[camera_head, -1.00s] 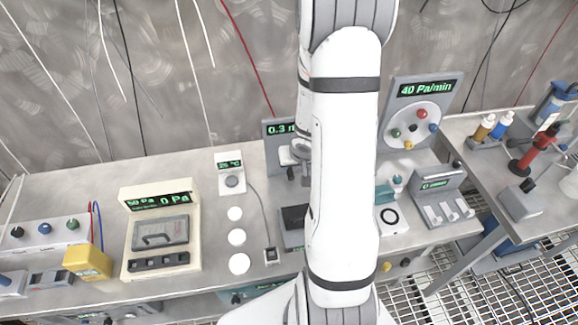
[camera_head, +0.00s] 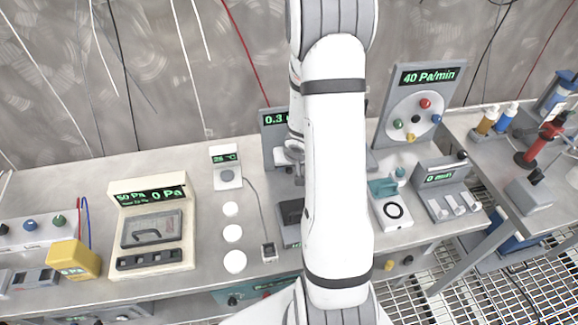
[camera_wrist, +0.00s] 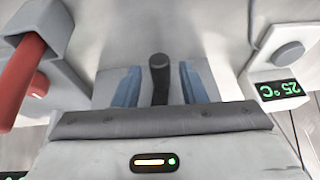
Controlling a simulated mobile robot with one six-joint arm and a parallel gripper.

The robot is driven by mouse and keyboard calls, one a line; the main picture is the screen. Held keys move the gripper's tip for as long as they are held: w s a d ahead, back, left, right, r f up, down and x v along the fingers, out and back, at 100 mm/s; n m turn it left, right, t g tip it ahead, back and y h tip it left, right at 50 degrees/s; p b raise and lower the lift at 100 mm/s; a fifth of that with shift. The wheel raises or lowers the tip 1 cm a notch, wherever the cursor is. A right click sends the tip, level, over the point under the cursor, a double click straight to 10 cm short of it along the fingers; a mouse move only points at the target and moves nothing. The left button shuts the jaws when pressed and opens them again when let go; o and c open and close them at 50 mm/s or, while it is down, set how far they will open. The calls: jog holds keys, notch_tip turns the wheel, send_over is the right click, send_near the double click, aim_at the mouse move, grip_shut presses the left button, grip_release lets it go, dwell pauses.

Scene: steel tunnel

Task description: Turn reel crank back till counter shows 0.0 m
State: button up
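The reel counter (camera_head: 273,120) stands at the back of the bench, left of my arm. Its green display reads 0.3, with the rest cut off by my arm. In the wrist view a dark upright handle (camera_wrist: 159,68), apparently the reel crank's, stands between the two blue fingers of my gripper (camera_wrist: 159,88). The fingers are apart, with a narrow gap showing on each side of the handle. Most of the reel and the crank arm are hidden behind my arm in the head view.
A small temperature display (camera_head: 225,157) stands left of the reel; it also shows in the wrist view (camera_wrist: 279,90). A red cylinder (camera_wrist: 20,82) is at the wrist view's left. A 40 Pa/min panel (camera_head: 428,75) and a teal-topped device (camera_head: 388,200) stand right of my arm.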

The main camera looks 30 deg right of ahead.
grip_shut()
jog(key=shift+w+f+b, duration=0.1)
jog(key=shift+f+b, duration=0.05)
jog(key=shift+b, duration=0.6)
